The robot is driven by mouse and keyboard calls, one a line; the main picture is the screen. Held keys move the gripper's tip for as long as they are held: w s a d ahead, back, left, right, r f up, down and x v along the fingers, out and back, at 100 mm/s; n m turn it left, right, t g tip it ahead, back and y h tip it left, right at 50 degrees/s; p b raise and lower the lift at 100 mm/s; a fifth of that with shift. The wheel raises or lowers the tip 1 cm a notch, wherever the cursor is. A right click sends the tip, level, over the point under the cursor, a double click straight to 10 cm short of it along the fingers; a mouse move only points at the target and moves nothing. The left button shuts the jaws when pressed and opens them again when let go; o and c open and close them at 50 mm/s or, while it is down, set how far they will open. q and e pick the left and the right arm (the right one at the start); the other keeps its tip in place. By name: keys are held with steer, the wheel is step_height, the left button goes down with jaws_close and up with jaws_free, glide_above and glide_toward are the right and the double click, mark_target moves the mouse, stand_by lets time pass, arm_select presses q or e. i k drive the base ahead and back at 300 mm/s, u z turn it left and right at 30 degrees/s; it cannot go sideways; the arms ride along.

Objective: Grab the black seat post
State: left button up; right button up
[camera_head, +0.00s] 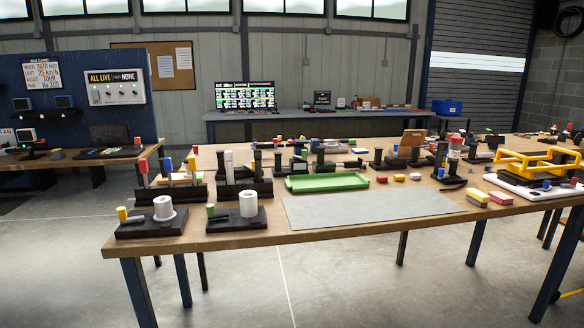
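A long wooden workbench (270,236) stands in front of me, crowded with small parts. Several dark upright pieces stand on it, among them a black post (278,163) left of the green tray and another dark upright (258,163) beside it. They are small in this view, and I cannot tell which one is the black seat post. Neither of my grippers shows in the head view, so I see nothing held.
A grey mat (370,207) lies bare at the bench front, with a green tray (327,182) behind it. Black stands with white cylinders (164,208) (248,204) are at the left. A yellow frame (535,163) is at the right. Floor before the bench is clear.

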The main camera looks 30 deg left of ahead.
mark_target(257, 152)
steer(key=u, duration=0.15)
steer(key=i, duration=0.95)
steer(key=u, duration=0.7)
